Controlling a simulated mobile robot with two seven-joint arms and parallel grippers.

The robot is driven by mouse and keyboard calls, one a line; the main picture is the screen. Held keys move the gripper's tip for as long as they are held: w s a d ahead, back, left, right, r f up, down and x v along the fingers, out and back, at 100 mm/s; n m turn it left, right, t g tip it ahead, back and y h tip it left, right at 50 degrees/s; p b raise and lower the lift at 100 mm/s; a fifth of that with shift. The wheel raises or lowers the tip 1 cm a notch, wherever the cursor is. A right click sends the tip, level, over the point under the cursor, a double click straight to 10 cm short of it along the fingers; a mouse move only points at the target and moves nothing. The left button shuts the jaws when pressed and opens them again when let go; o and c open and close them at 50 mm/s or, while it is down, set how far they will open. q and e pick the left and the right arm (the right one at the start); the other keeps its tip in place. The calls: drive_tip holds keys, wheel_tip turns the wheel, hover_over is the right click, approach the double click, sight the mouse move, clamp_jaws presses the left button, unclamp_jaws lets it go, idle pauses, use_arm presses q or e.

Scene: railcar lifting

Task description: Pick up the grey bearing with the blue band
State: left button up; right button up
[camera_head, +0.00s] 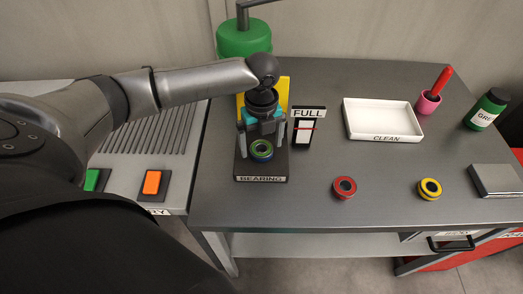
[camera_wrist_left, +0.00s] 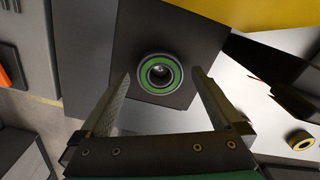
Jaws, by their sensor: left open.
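A bearing (camera_head: 261,149) with a green ring on its face and a blue edge sits on the dark stand labelled BEARING (camera_head: 261,179). My left gripper (camera_head: 262,134) is over the stand, pointing down. Its two fingers are open, one on each side of the bearing in the wrist view, with visible gaps; contact cannot be seen. My right gripper is not in view.
A red bearing (camera_head: 344,188) and a yellow bearing (camera_head: 429,189) lie on the grey table to the right. A FULL sign (camera_head: 308,113) stands close beside the stand. A white CLEAN tray (camera_head: 383,119), pink cup (camera_head: 428,103) and green bottle (camera_head: 487,110) are further right.

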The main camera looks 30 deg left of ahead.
use_arm(q)
drive_tip(key=shift+f, duration=0.55)
drive_tip(key=shift+r, duration=0.1)
clamp_jaws()
idle(0.4)
